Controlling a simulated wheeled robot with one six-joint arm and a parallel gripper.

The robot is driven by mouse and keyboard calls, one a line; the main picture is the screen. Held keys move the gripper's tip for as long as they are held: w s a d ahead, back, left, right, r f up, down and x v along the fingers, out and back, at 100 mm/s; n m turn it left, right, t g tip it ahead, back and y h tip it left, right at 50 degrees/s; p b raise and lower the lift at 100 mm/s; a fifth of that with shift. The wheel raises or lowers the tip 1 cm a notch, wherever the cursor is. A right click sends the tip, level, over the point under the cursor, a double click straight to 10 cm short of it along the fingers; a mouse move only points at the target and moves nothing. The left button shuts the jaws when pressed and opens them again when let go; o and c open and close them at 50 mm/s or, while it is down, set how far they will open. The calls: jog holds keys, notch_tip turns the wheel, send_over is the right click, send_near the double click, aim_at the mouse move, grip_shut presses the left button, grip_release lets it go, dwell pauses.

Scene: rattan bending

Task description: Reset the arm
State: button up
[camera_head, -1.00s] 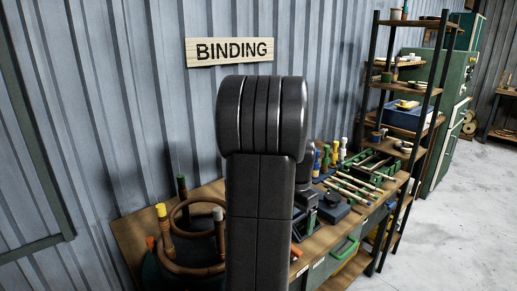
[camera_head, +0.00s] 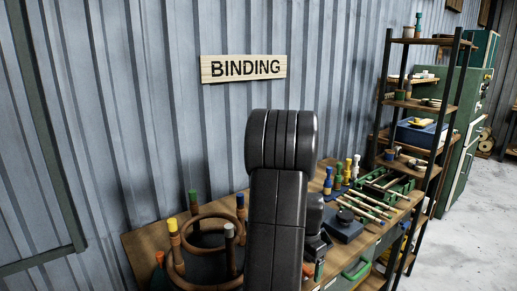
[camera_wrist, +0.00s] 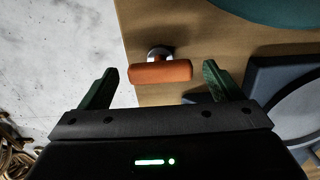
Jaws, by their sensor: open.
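My gripper (camera_wrist: 160,68) shows in the wrist view with its two green fingers spread wide and nothing gripped. An orange handle (camera_wrist: 160,73) with a metal part behind it appears between the fingertips, near the wooden bench's edge. I cannot tell how far it is from the fingers. In the head view my black arm (camera_head: 275,215) stands upright in front of the workbench (camera_head: 145,240). My gripper is hidden in the head view.
A round rattan frame with colour-topped posts (camera_head: 178,245) stands on the bench left of my arm. Tools and rods (camera_head: 370,205) lie to the right. A tall shelf (camera_head: 452,105) stands beyond, with open floor (camera_head: 465,235) at right. A corrugated wall bears a BINDING sign (camera_head: 243,68).

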notch_tip(320, 180, up, 14)
notch_tip(320, 180, down, 14)
jog(key=n, duration=0.4)
jog(key=shift+n, duration=0.3)
jog(key=n, duration=0.4)
jog(key=shift+n, duration=0.3)
jog(key=n+p, duration=0.1)
jog(key=n, duration=0.3)
jog(key=shift+n, duration=0.3)
jog(key=n, duration=0.4)
dwell(0.4)
